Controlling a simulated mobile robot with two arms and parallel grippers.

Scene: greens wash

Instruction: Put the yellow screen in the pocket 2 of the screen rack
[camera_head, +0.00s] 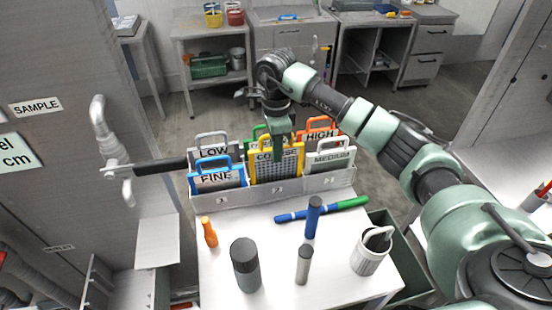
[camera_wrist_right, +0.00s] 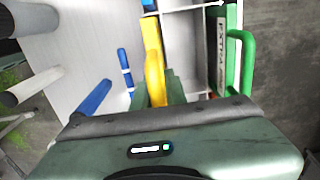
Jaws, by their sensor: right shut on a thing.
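The yellow screen (camera_head: 276,166), labelled COARSE, stands upright at the middle of the screen rack (camera_head: 240,196), behind the front label 2. Its lower edge meets the rack's front wall; how deep it sits is hidden. My right gripper (camera_head: 279,146) is above it, shut on its yellow handle, which also shows in the right wrist view (camera_wrist_right: 154,62). My left gripper is not in view.
Behind are the LOW screen (camera_head: 213,150), the orange HIGH screen (camera_head: 318,131) and a green screen (camera_wrist_right: 222,60) marked EXTRA. A dark bar (camera_head: 160,166) juts in at left.

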